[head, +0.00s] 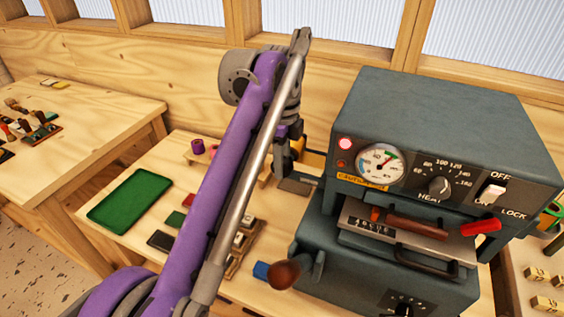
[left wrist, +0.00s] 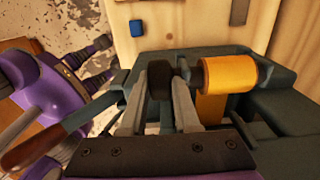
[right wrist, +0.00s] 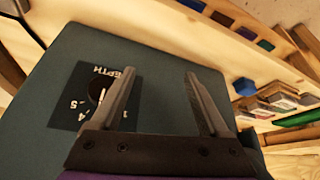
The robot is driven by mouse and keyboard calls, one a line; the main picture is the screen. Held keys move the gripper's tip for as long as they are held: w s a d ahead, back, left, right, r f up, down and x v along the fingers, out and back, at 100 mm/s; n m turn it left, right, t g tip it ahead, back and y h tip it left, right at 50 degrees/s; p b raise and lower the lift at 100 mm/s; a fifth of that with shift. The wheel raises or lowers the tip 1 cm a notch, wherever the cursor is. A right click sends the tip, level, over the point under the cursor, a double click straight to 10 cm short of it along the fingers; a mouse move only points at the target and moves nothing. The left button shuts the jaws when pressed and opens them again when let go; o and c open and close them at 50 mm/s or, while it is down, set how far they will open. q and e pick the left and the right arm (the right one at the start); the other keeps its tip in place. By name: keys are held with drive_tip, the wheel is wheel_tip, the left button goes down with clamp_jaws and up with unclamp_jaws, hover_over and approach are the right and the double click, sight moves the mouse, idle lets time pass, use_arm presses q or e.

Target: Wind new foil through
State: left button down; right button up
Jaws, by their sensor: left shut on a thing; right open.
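The dark teal foil machine (head: 440,110) stands on the bench at the right in the head view. A gold foil roll (left wrist: 230,74) sits on its spindle in the left wrist view. A strip of gold foil (left wrist: 210,107) hangs below the roll. My left gripper (left wrist: 172,75) is shut on a dark round knob (left wrist: 159,84) left of the roll. In the head view, my left gripper (head: 284,172) is beside the machine's left side, its tips partly hidden. My right gripper (right wrist: 158,78) is open and empty over the machine's face with the DEPTH dial (right wrist: 98,95).
A green tray (head: 131,198) lies on the bench at left. A blue block (head: 261,270) sits near the handle.

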drive_tip(key=shift+r, duration=0.1)
use_arm(q)
drive_tip(key=shift+d+t+y+p, duration=0.3)
drive_tip(key=shift+y+p, duration=0.25)
drive_tip(key=shift+y, duration=0.35)
drive_tip(key=shift+f+t+y, duration=0.1)
drive_tip(key=shift+t+y, duration=0.2)
drive_tip(key=shift+y, duration=0.8)
use_arm(e)
drive_tip(key=shift+w+r, duration=0.25)
drive_tip(key=shift+r, duration=0.55)
use_arm(q)
drive_tip(key=c, duration=0.6)
unclamp_jaws()
drive_tip(key=shift+c, duration=0.2)
wheel_tip(320, 180, up, 10)
drive_tip(key=p, duration=0.3)
use_arm(e)
drive_tip(key=r, duration=0.1)
drive_tip(key=w+r, duration=0.1)
drive_tip(key=r, duration=0.1)
drive_tip(key=shift+w+r, duration=0.1)
drive_tip(key=shift+r, duration=0.15)
